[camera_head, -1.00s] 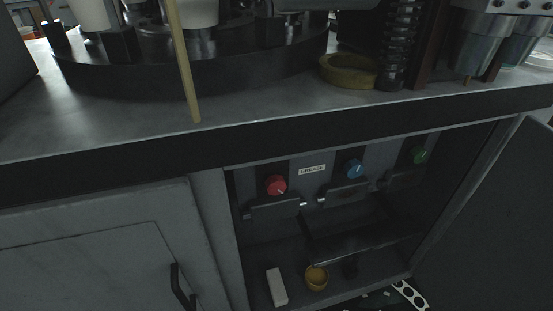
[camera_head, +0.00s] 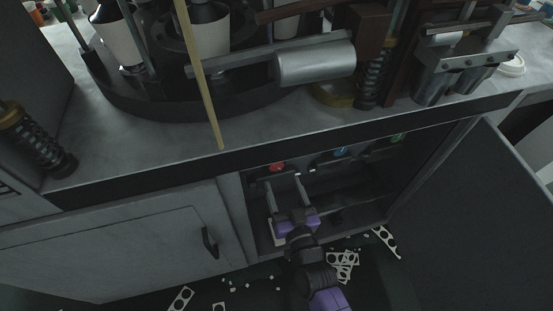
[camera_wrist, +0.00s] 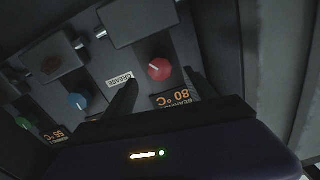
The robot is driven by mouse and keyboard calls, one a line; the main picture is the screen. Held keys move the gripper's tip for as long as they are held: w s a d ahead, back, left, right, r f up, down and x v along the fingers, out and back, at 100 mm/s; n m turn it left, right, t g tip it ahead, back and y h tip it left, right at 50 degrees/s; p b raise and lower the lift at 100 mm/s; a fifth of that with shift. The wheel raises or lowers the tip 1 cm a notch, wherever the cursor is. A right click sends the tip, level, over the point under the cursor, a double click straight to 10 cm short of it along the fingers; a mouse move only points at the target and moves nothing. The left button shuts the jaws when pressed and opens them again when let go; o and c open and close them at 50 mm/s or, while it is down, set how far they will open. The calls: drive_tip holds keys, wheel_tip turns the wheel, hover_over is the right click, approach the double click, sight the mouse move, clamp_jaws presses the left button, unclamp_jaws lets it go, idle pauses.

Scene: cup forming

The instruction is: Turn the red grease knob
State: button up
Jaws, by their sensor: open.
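The red knob (camera_head: 277,167) is on the back panel inside the open lower cabinet, just under the counter edge. In the wrist view the red knob (camera_wrist: 159,69) shows with a white pointer mark, beside a small white "GREASE" label (camera_wrist: 119,79). My gripper (camera_head: 284,182) reaches into the cabinet from below, its two fingers apart and empty. In the wrist view my gripper (camera_wrist: 160,82) has one finger on each side of the red knob in the picture; contact or remaining depth cannot be told.
A blue knob (camera_head: 340,150) and a green knob (camera_head: 397,137) lie to the right on the same panel. The open cabinet door (camera_head: 470,220) bounds the right side; a closed door (camera_head: 120,245) is at left. Cup scraps (camera_head: 345,264) litter the floor.

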sight(277, 167)
drive_tip(key=b+x, duration=0.1)
drive_tip(key=x, duration=0.6)
drive_tip(key=shift+w, duration=0.4)
drive_tip(key=c, duration=1.4)
drive_tip(key=m+b, duration=0.1)
drive_tip(key=m, duration=0.2)
drive_tip(key=shift+m, duration=0.3)
drive_tip(key=shift+m+b, duration=0.8)
drive_tip(key=shift+m, duration=1.4)
